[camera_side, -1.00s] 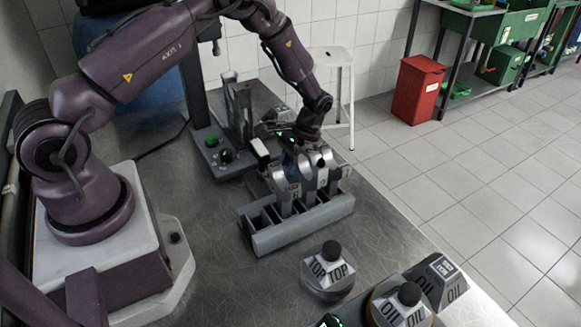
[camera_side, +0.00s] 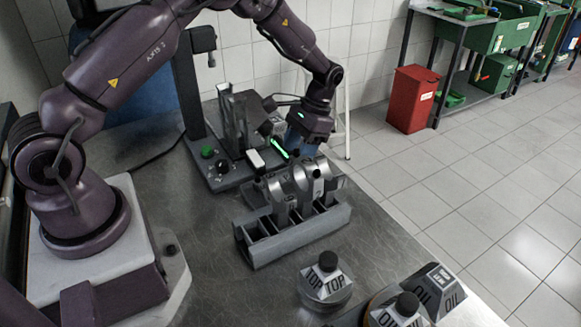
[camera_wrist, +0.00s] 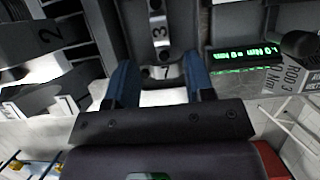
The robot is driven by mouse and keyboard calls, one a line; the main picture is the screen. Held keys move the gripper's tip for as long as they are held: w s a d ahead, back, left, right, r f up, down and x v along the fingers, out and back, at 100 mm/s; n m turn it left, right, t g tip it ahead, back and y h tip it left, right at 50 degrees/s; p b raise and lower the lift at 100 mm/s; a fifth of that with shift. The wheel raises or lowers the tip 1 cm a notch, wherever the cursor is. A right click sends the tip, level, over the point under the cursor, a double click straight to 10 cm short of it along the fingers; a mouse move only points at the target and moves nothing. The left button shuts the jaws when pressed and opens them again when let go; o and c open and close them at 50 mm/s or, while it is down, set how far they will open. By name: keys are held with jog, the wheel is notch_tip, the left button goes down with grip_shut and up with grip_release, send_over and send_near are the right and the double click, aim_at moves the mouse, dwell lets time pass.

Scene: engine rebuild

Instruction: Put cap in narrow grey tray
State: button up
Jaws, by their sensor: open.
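My gripper (camera_side: 298,142) is open, low beside the bench fixture in the side view. In the wrist view its two blue fingers (camera_wrist: 160,82) stand on either side of a grey part marked 3 (camera_wrist: 160,38). A curved lower piece, which looks like the cap (camera_wrist: 163,73), lies between the fingertips; I cannot tell whether they touch it. In the side view my gripper hides the cap. A low grey tray (camera_side: 256,192), apparently the narrow one, sits behind the slotted rack and is partly hidden.
The slotted grey rack (camera_side: 270,250) holds several upright rods (camera_side: 302,178). The fixture (camera_side: 224,180) has a lit green display (camera_side: 279,148), also in the wrist view (camera_wrist: 245,53). Bare bench lies left of the rack.

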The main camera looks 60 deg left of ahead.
jog(key=s+d+r+t, duration=0.2)
jog(key=s+r, duration=0.1)
jog(key=r, duration=0.7)
jog(key=s+d+r+t, duration=0.2)
jog(key=r, duration=0.8)
jog(key=s+d+r+t, duration=0.1)
jog(key=s+r+t, duration=0.2)
jog(key=s, duration=0.5)
jog(key=s+d+r+t, duration=0.2)
jog(key=s+r+t, duration=0.1)
jog(key=s, duration=0.6)
